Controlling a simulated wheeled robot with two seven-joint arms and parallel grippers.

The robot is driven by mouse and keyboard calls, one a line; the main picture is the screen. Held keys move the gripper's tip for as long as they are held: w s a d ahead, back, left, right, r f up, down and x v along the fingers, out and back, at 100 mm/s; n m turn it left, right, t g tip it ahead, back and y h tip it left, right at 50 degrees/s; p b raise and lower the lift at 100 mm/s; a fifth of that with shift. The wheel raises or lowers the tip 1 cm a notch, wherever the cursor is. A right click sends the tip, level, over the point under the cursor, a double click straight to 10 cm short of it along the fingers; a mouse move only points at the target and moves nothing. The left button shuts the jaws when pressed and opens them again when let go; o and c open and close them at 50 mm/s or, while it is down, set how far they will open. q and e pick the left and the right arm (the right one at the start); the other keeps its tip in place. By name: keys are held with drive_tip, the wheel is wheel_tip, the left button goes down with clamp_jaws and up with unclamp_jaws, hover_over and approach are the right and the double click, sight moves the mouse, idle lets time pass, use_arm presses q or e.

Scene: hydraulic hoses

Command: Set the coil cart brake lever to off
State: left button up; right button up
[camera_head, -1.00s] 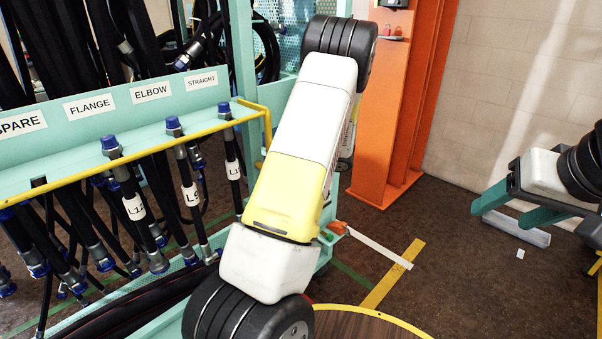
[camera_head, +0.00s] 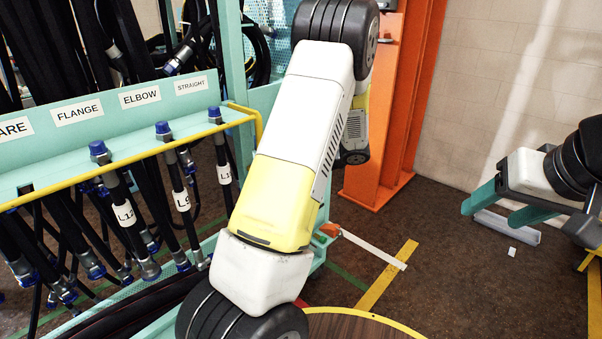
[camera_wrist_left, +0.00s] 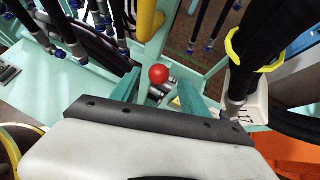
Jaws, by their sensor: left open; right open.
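A red ball knob (camera_wrist_left: 158,74), which looks like the end of the brake lever, shows in the left wrist view. The lever's shaft and setting cannot be made out. My left gripper (camera_wrist_left: 161,86) is open, its teal fingers on either side of the knob in the picture; whether they touch it I cannot tell. In the head view my left arm hides the knob and most of my left gripper. The coil cart seems to be the teal hose rack (camera_head: 75,150). My right gripper (camera_head: 494,214) is open and empty at the right, above the floor.
Hoses with blue-capped ends (camera_head: 98,148) hang along the yellow rail (camera_head: 150,146). In the left wrist view, a black hose with a yellow band (camera_wrist_left: 262,62) is close on the right. An orange post (camera_head: 385,150) stands behind my left arm. Dark floor (camera_head: 440,255) is open at centre right.

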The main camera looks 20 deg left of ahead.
use_arm(q)
drive_tip(key=shift+c, duration=0.4)
drive_tip(key=shift+d, duration=0.1)
drive_tip(key=c, duration=0.3)
drive_tip(key=shift+s+d+h, duration=0.25)
drive_tip(key=shift+s+d, duration=0.05)
drive_tip(key=shift+d, duration=0.35)
drive_tip(key=shift+s+d+h, duration=0.25)
drive_tip(key=shift+s+d, duration=0.05)
drive_tip(key=shift+d, duration=0.3)
clamp_jaws()
drive_tip(key=s+d+r+m+t+h, duration=0.1)
drive_tip(key=s+d+r+m+h, duration=0.2)
drive_tip(key=d, duration=0.5)
drive_tip(key=w+a+f+n+y, duration=0.1)
drive_tip(key=w+a+f, duration=0.2)
drive_tip(key=a, duration=0.6)
drive_tip(key=shift+a+f, duration=0.4)
drive_tip(key=shift+f, duration=0.6)
drive_tip(key=shift+w, duration=0.1)
drive_tip(key=shift+w+a+r, duration=0.35)
drive_tip(key=shift+a+r, duration=0.45)
drive_tip(key=shift+r, duration=0.05)
